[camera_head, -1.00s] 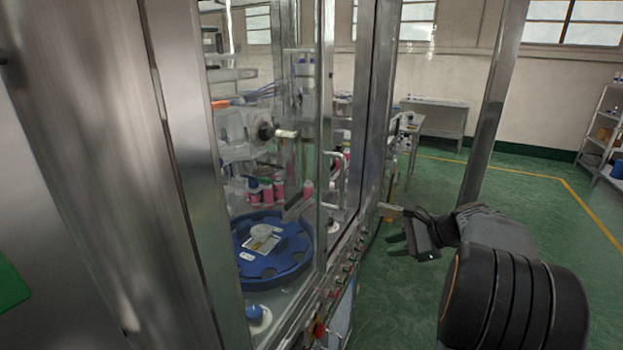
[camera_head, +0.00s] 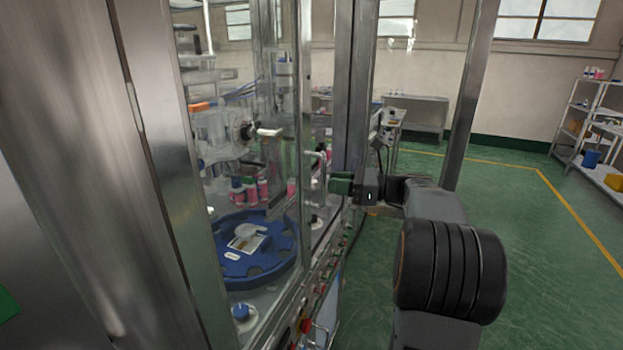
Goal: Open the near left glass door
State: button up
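The machine's glass doors stand in metal frames on the left, and the near glass door (camera_head: 245,165) looks closed. A pale bar handle (camera_head: 318,160) shows on the glass front just left of my gripper. Another pale bar (camera_head: 270,132) shows further left; I cannot tell whether it is on the door or inside. My gripper (camera_head: 338,184) points left toward the glass front, with its dark fingertips close to the first handle. I cannot tell whether they touch it. The fingers are seen from the side and overlap, so their gap is hidden.
Behind the glass are a blue round turntable (camera_head: 228,268) and several pink bottles (camera_head: 250,190). A thick steel post (camera_head: 165,160) fills the left foreground. A row of buttons (camera_head: 318,290) runs below the doors. Green floor (camera_head: 500,235) is open on the right.

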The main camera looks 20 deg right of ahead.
aim_at(315, 205)
jog(key=shift+p+x, duration=0.5)
jog(key=shift+x, duration=2.2)
jog(key=shift+c, duration=0.2)
grip_shut()
